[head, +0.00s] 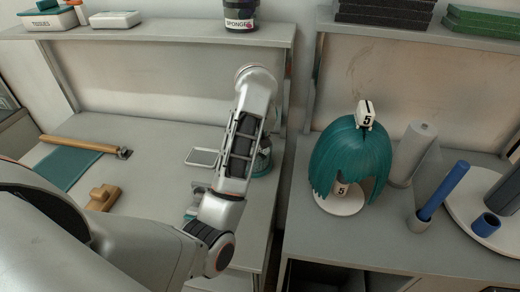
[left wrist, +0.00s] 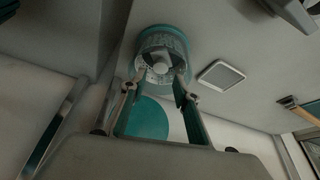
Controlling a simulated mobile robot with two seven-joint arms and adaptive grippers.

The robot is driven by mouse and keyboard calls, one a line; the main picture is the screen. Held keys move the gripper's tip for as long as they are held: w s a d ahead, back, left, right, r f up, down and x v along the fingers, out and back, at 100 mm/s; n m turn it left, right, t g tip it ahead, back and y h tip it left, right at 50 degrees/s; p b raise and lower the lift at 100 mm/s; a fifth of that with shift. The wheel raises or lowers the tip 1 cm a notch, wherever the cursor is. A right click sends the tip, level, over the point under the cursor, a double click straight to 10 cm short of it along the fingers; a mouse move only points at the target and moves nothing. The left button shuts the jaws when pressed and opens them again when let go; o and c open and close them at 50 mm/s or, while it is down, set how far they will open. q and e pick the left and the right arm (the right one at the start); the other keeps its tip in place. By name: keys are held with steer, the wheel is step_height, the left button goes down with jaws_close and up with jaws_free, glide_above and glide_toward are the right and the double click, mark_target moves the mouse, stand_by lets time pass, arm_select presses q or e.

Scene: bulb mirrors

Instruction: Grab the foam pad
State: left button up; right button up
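A teal-rimmed clear jar (left wrist: 162,48) stands on the worktop, and in the head view the jar (head: 263,163) is partly behind my left arm. Inside it is a pale round piece (left wrist: 160,67); I cannot tell whether this is the foam pad. My left gripper (left wrist: 158,80) is open, its two fingertips at the jar's mouth, with no object clearly between them. I cannot tell whether they touch it. A flat teal disc (left wrist: 148,118) shows between the fingers, beyond them. In the head view my left gripper is hidden by my arm. My right gripper is not in view.
A square white frame (head: 203,158) lies beside the jar, also seen in the left wrist view (left wrist: 221,75). A teal wig (head: 350,158) stands on the right counter, past a gap.

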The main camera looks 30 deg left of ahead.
arm_select(q)
steer(key=shift+s+x, duration=0.15)
steer(key=shift+x, duration=1.7)
steer(key=shift+s+x, duration=0.15)
steer(key=shift+x, duration=1.7)
steer(key=shift+f, duration=0.1)
steer(key=c, duration=0.8)
steer(key=shift+w, duration=0.1)
